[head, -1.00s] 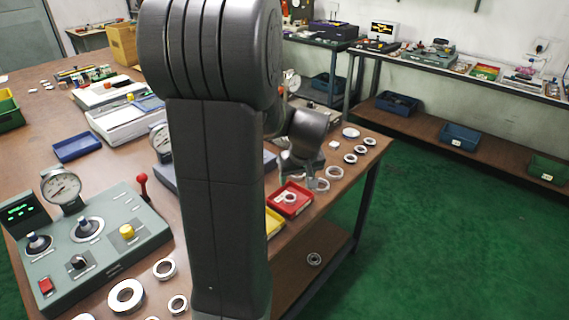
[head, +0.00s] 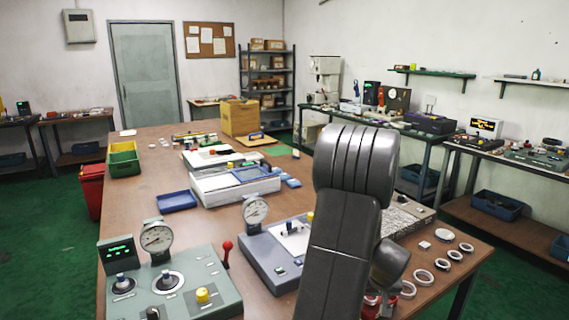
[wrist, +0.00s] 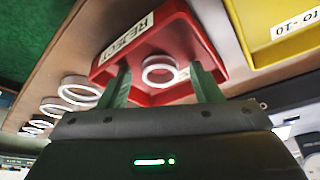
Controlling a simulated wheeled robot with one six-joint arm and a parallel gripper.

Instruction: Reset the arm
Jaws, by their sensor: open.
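My gripper (wrist: 163,84) is open in the wrist view, with its two green fingertips apart and nothing between them. A bearing ring (wrist: 158,70) lies in the red tray (wrist: 115,58) marked REJECT, just beyond the fingertips. In the head view my arm (head: 345,225) stands in front of the right part of the table and hides most of the gripper. A small part of the red tray (head: 371,305) shows at the lower edge.
Several rings (wrist: 68,106) lie beside the tray, also along the table's right edge (head: 424,276). A yellow tray (wrist: 275,50) is next to the red one. A gauge station (head: 190,262) and a blue tray (head: 177,201) stand on the table.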

